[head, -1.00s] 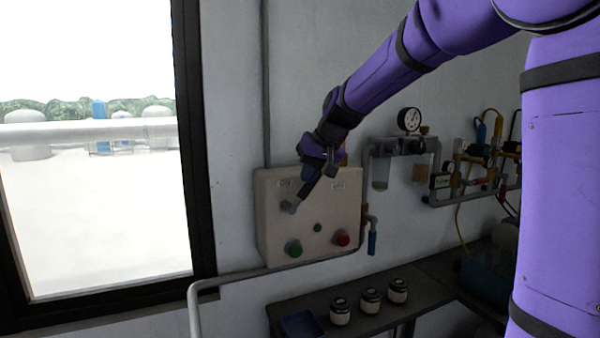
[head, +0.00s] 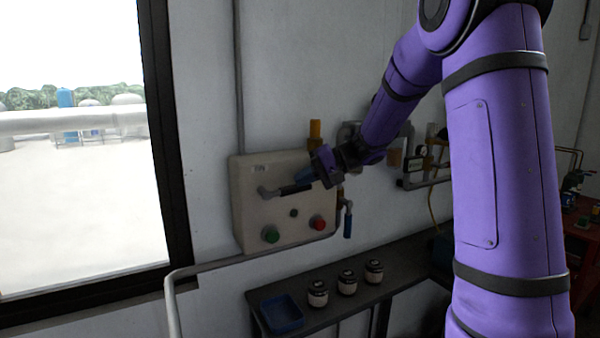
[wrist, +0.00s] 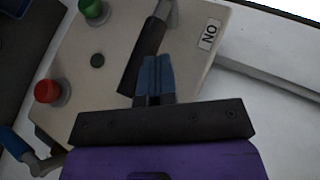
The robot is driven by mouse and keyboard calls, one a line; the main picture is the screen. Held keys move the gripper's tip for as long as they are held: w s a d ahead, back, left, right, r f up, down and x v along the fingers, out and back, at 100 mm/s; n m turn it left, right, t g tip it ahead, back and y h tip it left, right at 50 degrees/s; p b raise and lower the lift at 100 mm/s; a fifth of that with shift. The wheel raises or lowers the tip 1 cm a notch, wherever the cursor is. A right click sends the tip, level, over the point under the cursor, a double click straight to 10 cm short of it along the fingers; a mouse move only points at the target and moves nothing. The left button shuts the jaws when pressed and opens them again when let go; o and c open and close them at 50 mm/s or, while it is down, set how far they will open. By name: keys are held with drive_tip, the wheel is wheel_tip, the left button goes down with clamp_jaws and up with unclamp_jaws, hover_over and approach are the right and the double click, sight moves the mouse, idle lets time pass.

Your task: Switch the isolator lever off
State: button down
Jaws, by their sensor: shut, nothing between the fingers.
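The isolator lever (head: 292,189) has a grey hub and a dark handle on the front of a cream control box (head: 250,219). Its handle points right, close to level, in the head view. In the wrist view the lever (wrist: 148,48) runs down from the top toward my gripper. My gripper (head: 302,176) is shut with nothing between its blue fingers. The fingertips (wrist: 155,66) are right against or just beside the handle; contact is not certain. An ON label (wrist: 210,34) shows in the wrist view. The box's upper right corner is hidden behind my gripper.
A green button (head: 271,235) and a red button (head: 318,223) sit below the lever. A pipe with a blue-handled valve (head: 348,222) is right of the box. A shelf below holds several jars (head: 346,283) and a blue tray (head: 283,315).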

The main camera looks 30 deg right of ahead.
drive_tip(key=shift+d+f, duration=0.15)
drive_tip(key=shift+f, duration=0.25)
drive_tip(key=shift+s+f, duration=0.1)
idle(0.3)
drive_tip(key=a+r+v, duration=0.1)
drive_tip(key=r+v, duration=0.1)
drive_tip(key=v, duration=1)
drive_tip(key=shift+r, duration=0.3)
drive_tip(key=shift+a, duration=0.1)
drive_tip(key=s+a+f+n+g+h, duration=0.1)
drive_tip(key=s+a+g+h, duration=0.15)
drive_tip(key=s+a, duration=0.6)
drive_tip(key=s+a+f+n+g+h, duration=0.1)
drive_tip(key=s+a+h, duration=0.35)
drive_tip(key=s, duration=0.75)
drive_tip(key=s+f+n+t+h, duration=0.1)
drive_tip(key=s+f+t+h, duration=0.1)
drive_tip(key=s, duration=0.6)
drive_tip(key=shift+s+a+f+h, duration=0.3)
drive_tip(key=shift+a+h, duration=0.05)
drive_tip(key=shift+h, duration=0.55)
